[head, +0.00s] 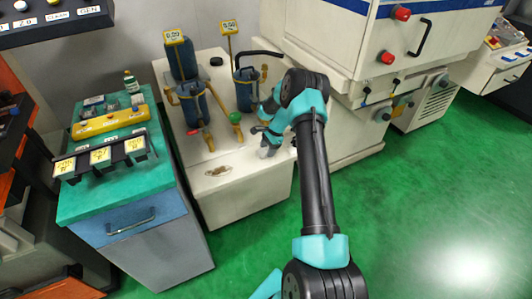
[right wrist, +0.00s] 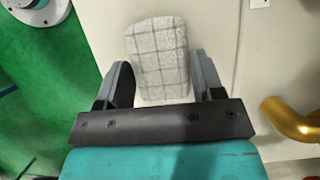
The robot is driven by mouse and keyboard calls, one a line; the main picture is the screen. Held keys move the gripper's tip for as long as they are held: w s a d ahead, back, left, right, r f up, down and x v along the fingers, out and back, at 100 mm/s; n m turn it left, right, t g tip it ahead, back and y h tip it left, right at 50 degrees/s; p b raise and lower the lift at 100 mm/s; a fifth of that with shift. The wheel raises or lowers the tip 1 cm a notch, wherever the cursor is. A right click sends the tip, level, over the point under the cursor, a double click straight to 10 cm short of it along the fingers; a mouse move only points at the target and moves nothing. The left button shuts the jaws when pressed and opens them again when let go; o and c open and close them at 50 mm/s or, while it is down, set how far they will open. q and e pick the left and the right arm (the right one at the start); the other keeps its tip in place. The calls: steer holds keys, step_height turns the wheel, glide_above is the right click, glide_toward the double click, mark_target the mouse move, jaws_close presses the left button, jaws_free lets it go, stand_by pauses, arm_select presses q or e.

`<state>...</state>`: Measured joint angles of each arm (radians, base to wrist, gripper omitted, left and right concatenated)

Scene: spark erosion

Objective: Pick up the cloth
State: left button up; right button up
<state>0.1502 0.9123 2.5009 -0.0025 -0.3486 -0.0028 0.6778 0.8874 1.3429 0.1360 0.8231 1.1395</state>
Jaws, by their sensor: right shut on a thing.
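The cloth (right wrist: 157,50) is a light grey, checked, folded piece in the right wrist view. My right gripper (right wrist: 163,80) is shut on it, with one dark finger on each side of its lower part. The cloth is over the white top of the bench (head: 240,192); I cannot tell whether it still touches that surface. In the head view my right gripper (head: 264,143) is at the right side of the bench top, and the cloth is hard to make out there. My left gripper is not in view.
Blue cylindrical units (head: 191,103) with yellow displays and pipes stand on the bench, left of my right gripper. A teal-topped cabinet (head: 150,185) with labelled holders is farther left. A large white machine (head: 350,50) stands behind. Green floor (head: 430,200) is clear at right.

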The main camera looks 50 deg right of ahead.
mark_target(264, 151)
steer(key=shift+c, duration=0.8)
steer(key=shift+r, duration=0.1)
steer(key=shift+r, duration=0.25)
step_height(264, 151, up, 3)
steer(key=shift+r, duration=0.1)
steer(key=s+a+r, duration=0.1)
steer(key=s+a, duration=0.9)
steer(key=a, duration=0.2)
steer(key=shift+s, duration=0.2)
